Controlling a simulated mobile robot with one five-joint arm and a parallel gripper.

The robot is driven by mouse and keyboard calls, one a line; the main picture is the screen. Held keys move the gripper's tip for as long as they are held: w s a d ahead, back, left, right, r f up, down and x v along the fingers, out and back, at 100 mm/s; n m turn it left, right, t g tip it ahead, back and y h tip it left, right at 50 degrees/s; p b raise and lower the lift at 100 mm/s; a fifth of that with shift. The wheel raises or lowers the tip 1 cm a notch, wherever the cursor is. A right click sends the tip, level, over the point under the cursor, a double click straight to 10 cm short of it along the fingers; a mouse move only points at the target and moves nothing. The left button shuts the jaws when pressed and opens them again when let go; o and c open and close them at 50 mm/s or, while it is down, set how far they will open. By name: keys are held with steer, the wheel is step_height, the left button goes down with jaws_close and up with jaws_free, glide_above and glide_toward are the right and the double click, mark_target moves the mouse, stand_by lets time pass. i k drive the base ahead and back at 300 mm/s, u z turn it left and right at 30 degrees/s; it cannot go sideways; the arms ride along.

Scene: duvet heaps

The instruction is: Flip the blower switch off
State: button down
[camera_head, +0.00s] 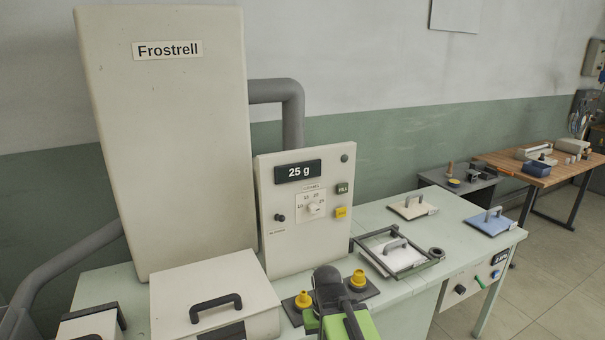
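A pale upright control panel (305,235) stands beside the tall Frostrell cabinet (170,130). Its display (298,172) reads 25 g. A small dark switch (280,217) sits at the panel's lower left, above a label too small to read, so I cannot confirm it is the blower switch. A dial (314,208), a dark green button (342,188) and a yellow button (341,212) are also on the panel. My black and green arm end, with my gripper (328,284), is at the bottom centre, in front of and below the panel. Its fingers cannot be made out.
Two yellow knobs (303,299) (358,278) stand on either side of my arm. A handled box (215,298) is at the lower left. Handled plates (415,206) (490,222) lie on the right worktop. A front panel there has a green lever (480,282).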

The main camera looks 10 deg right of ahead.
mark_target(281, 218)
steer(key=u, duration=0.4)
steer(key=k, duration=1.4)
steer(key=u, duration=0.5)
steer(key=i, duration=1.65)
steer(key=u, duration=0.8)
